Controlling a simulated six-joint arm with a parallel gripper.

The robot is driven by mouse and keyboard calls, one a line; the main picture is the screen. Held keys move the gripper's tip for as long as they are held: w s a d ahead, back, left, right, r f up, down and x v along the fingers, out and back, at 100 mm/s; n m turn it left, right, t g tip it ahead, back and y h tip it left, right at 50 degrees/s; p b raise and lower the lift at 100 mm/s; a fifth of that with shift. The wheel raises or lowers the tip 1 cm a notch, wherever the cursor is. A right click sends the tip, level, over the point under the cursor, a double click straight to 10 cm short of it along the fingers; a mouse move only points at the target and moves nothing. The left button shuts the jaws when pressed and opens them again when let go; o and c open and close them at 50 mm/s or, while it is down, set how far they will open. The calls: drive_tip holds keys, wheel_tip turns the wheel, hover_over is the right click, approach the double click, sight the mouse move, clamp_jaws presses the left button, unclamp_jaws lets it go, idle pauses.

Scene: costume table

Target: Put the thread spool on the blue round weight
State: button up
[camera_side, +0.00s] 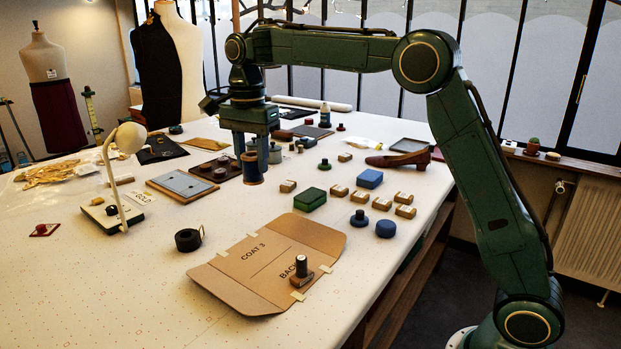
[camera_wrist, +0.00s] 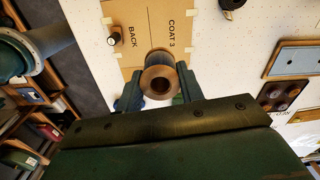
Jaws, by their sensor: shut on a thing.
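My gripper (camera_side: 251,157) is shut on the thread spool (camera_side: 252,172), a brown-ended spool with a dark blue-grey winding, held upright above the table. In the wrist view the spool (camera_wrist: 148,84) sits between my two fingers, its round end with a hole facing the camera. The blue round weight (camera_side: 386,229) is on the table in the side view, towards the right edge, well right of and nearer than my gripper.
An open cardboard folder (camera_side: 230,275) bears a dark stamp (camera_side: 301,272). A tray of round pieces (camera_side: 232,162) is beside the spool.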

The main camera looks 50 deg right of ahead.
drive_tip(key=shift+d, duration=0.15)
wheel_tip(320, 180, up, 3)
drive_tip(key=m, duration=0.2)
hover_over(387, 224)
wheel_tip(387, 224, down, 16)
drive_tip(key=shift+w+r, duration=0.1)
drive_tip(key=shift+r, duration=0.05)
idle(0.4)
drive_tip(key=shift+f, duration=2.15)
drive_tip(key=shift+f, duration=0.15)
drive_tip(key=o, duration=1)
